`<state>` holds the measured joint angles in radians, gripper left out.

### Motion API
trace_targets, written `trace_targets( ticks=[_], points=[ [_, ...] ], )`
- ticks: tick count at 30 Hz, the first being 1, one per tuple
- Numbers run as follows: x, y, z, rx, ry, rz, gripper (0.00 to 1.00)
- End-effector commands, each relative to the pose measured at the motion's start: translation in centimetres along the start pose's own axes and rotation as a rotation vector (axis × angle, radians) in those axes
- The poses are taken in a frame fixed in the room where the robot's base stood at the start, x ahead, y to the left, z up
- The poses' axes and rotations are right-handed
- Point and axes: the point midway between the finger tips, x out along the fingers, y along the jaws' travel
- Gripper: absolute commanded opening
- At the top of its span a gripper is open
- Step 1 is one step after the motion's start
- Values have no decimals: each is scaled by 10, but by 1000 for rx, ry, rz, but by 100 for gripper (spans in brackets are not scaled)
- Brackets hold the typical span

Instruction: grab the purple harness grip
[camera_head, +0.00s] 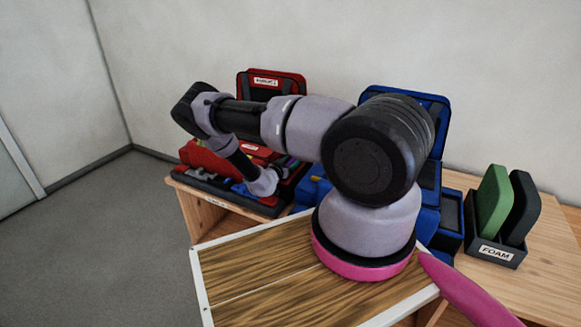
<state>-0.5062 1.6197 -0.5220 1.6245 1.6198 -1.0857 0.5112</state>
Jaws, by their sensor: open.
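My gripper (274,180) is at the low end of my arm, over the right part of the open red case (220,192). It is small here and its fingertips are hard to make out. The case holds red, blue and other coloured pieces in its dark lower tray. Small coloured bits show just to the right of my gripper, but they are too small and covered to name. I cannot clearly pick out the purple harness grip; my arm hides part of the case.
A blue case (430,105) stands open behind my arm. A dark bin labelled FOAM (494,252) holds a green pad (494,200) and a black pad (520,208) at the right. The wooden table (545,270) has bare room there. Grey floor is clear at left.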

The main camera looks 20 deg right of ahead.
Motion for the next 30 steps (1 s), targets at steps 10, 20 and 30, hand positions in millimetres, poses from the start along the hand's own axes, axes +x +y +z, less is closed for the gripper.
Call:
trace_targets(
  ticks=[10,20,30],
  points=[
    [0,0,0,-1,0,0,8],
    [0,0,-1,0,0,-1,0],
    [-8,-1,-52,0,1,-1,0]
  ],
)
